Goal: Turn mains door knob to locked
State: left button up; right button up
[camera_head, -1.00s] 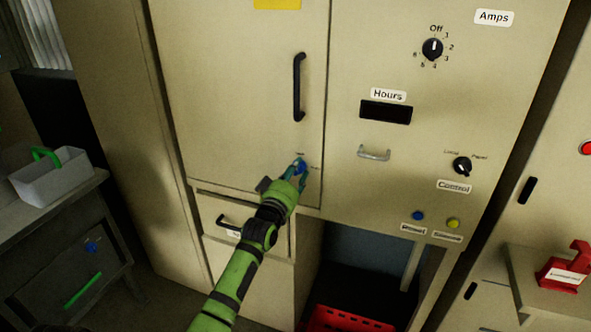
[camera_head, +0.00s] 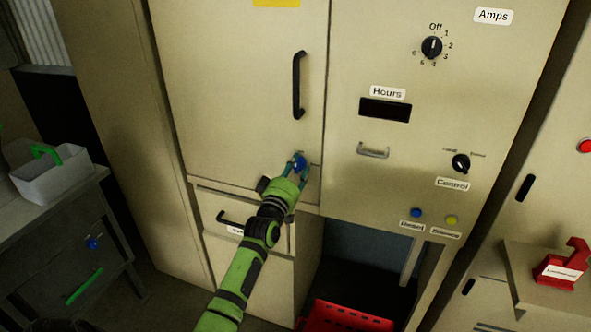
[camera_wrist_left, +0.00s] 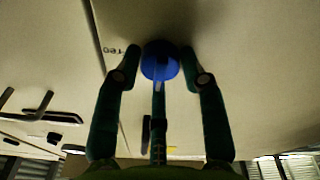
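The blue door knob (camera_head: 300,163) is on the tall beige cabinet door, low and near its right edge. My left gripper (camera_head: 296,167) is at the knob, its teal fingers reaching around it. In the left wrist view the round blue knob (camera_wrist_left: 159,61) lies between two dark green fingers, with a narrow gap visible on each side. A third slim finger comes up from below, in front of the knob; whether it touches cannot be told. Part of a printed label shows left of the knob there. My right gripper is not in view.
A black vertical handle (camera_head: 299,85) is above the knob. The right panel holds a rotary dial (camera_head: 432,47), a metal handle (camera_head: 373,150) and a Control knob (camera_head: 461,163). A drawer handle (camera_head: 228,219) is below. A red crate (camera_head: 346,318) stands in the lower opening.

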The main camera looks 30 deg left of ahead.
pick_arm(q)
jog(key=shift+o, duration=0.6)
jog(key=shift+a, duration=0.1)
jog(key=shift+s+d+f, duration=0.2)
jog(key=shift+s, duration=0.25)
jog(key=v, duration=1.1)
jog(key=shift+r, duration=0.15)
jog(key=shift+a, duration=0.15)
